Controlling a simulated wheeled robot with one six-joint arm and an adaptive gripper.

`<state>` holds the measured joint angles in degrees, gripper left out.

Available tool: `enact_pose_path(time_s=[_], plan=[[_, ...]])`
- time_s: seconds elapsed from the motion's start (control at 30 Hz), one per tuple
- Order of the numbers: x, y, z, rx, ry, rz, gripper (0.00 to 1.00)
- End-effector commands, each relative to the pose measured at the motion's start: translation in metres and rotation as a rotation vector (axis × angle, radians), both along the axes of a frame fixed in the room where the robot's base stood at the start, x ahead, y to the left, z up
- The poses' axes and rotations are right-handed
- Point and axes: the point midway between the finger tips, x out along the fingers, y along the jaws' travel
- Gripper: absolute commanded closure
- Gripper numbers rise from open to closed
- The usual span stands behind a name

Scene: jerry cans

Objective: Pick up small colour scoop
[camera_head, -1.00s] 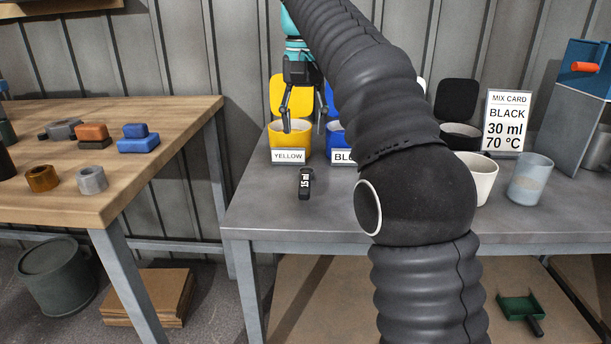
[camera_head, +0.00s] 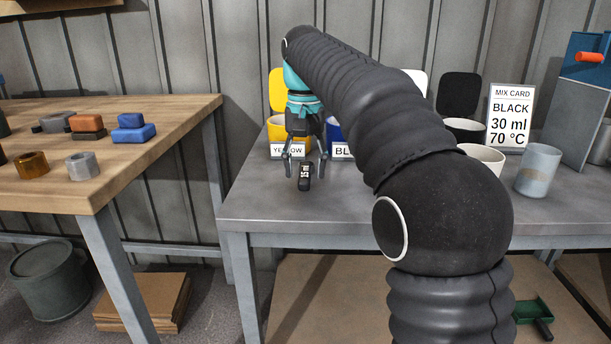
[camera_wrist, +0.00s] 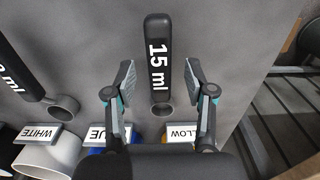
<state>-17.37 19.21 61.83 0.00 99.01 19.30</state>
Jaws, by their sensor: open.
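The small colour scoop (camera_head: 305,178) is black with a white "15 ml" label. It lies on the grey bench in front of the yellow tub. In the wrist view the scoop's handle (camera_wrist: 157,38) points up the picture and its round cup is at the lower end. My gripper (camera_head: 305,168) is open and points down over the scoop. In the wrist view its two fingers (camera_wrist: 160,78) stand one on each side of the handle with gaps, holding nothing. I cannot tell the exact height of the fingertips above the bench.
The yellow tub (camera_head: 276,132) and blue tub (camera_head: 334,132) stand behind with name cards. A larger black scoop (camera_wrist: 22,70), its label partly cut off, lies left in the wrist view. A mix card (camera_head: 510,118) reads black, 30 ml, 70 °C. A grey cup (camera_head: 538,170) stands right.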

Motion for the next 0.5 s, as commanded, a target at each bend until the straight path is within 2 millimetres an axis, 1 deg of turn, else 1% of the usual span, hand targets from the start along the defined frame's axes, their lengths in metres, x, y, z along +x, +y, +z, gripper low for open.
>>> enact_pose_path(time_s=[0.03, 0.13, 0.43, 0.47, 0.5], plan=[[-0.001, 0.0, -0.009, 0.0, 0.0, 0.0, 0.46], [-0.001, 0.0, -0.017, 0.0, 0.0, 0.0, 0.46], [0.0, 0.0, -0.02, 0.0, -0.001, 0.0, 0.46], [0.0, 0.0, -0.02, 0.0, -0.001, 0.0, 0.53], [0.0, 0.0, -0.02, 0.0, -0.001, 0.0, 0.63]])
